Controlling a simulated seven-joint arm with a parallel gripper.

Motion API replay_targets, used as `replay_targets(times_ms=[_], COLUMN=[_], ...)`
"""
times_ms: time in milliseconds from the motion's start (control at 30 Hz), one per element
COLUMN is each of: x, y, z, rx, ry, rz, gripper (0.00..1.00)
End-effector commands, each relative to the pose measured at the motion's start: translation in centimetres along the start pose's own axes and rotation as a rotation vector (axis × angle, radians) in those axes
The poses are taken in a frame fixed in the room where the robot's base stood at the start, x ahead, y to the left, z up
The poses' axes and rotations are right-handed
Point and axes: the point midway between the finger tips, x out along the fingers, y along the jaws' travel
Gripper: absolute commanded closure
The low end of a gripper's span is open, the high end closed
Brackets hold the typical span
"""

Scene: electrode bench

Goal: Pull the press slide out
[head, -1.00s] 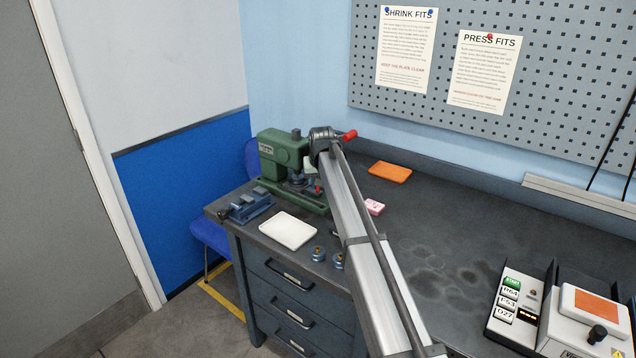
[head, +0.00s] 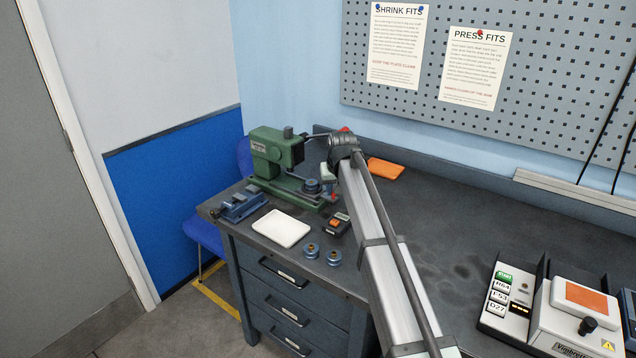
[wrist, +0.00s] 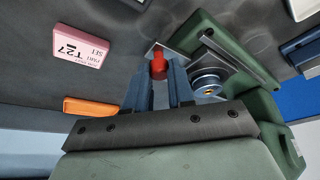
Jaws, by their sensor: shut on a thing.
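The green press (head: 272,155) stands at the bench's back left corner. Its slide carries a round blue holder (head: 312,186), which stands out in front of the press head, toward my gripper. In the wrist view the blue holder (wrist: 208,82) has a small brass-coloured centre and sits just right of my fingers. My gripper (wrist: 160,85) is shut on the slide's red knob (wrist: 158,66). The knob shows small in the head view (head: 333,196), below my wrist. My arm hides part of the press's far side and its lever.
A blue vise (head: 240,206), a white tray (head: 281,228), a small orange-and-black device (head: 338,224) and two blue round parts (head: 334,258) lie near the press. A pink label block (wrist: 80,47) and an orange block (head: 385,169) lie beside my gripper. The middle bench is mostly clear.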

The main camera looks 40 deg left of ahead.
Motion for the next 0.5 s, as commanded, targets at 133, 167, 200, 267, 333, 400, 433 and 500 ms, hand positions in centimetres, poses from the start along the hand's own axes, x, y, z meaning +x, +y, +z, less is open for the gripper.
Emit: replay_targets(times_ms=[133,167,200,267,333,400,433,500], x=[-0.35,-0.34,-0.33,-0.33,-0.33,-0.33,-0.33,-0.34], y=[1.04,1.06,1.06,1.09,1.13,1.17,1.18,1.15], z=[1.1,1.09,1.07,1.09,1.14,1.18,1.17,1.14], rx=[0.0,0.0,-0.001,-0.001,0.0,0.0,0.0,0.0], ry=[-0.003,-0.004,-0.005,-0.006,-0.007,-0.008,-0.007,-0.006], rz=[-0.001,0.0,0.0,0.001,0.002,0.003,0.003,0.003], gripper=[1.0,1.0,1.0,1.0,1.0,0.73,0.7,0.64])
